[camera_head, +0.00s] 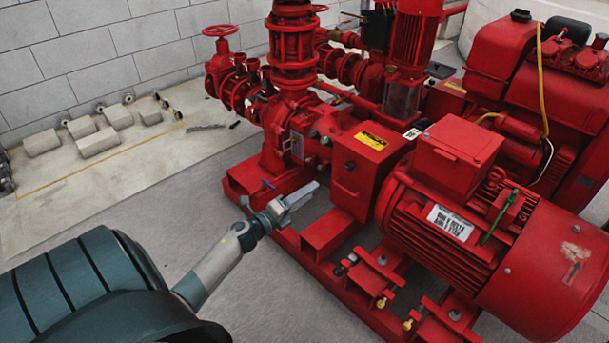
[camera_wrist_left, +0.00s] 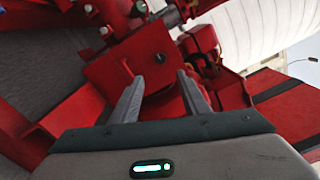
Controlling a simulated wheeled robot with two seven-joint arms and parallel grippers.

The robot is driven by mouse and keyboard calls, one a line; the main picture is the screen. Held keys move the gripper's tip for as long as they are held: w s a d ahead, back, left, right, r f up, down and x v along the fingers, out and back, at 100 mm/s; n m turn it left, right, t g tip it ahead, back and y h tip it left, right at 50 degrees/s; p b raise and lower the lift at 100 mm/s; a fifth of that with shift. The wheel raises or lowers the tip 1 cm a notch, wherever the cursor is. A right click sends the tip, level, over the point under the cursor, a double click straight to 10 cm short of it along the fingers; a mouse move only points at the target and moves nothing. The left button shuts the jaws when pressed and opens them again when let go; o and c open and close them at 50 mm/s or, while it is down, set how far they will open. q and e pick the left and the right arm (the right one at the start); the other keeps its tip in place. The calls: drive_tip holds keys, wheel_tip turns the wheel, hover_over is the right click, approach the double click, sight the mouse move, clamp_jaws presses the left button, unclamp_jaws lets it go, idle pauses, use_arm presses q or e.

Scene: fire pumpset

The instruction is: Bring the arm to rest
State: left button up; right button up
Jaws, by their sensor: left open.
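My left arm (camera_head: 215,265) comes in from the lower left in the head view. My left gripper (camera_head: 303,193) is in front of the red pump base, near its front edge. In the left wrist view its two fingers (camera_wrist_left: 160,95) stand apart with nothing between them. They point toward a red box-shaped housing (camera_wrist_left: 130,62). The same housing (camera_head: 352,170) is beyond the fingertips in the head view. I cannot tell the exact gap between fingertips and pumpset. My right gripper is not in view.
The red electric motor (camera_head: 470,235) is at the right, with the engine (camera_head: 520,90) behind it. The pump with its handwheel (camera_head: 220,32) stands at the back. Pale blocks (camera_head: 98,142) lie by the grey wall. Grey floor (camera_head: 130,205) at left of the base is clear.

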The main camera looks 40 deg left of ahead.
use_arm(q)
drive_tip(key=shift+s, duration=0.35)
idle(0.4)
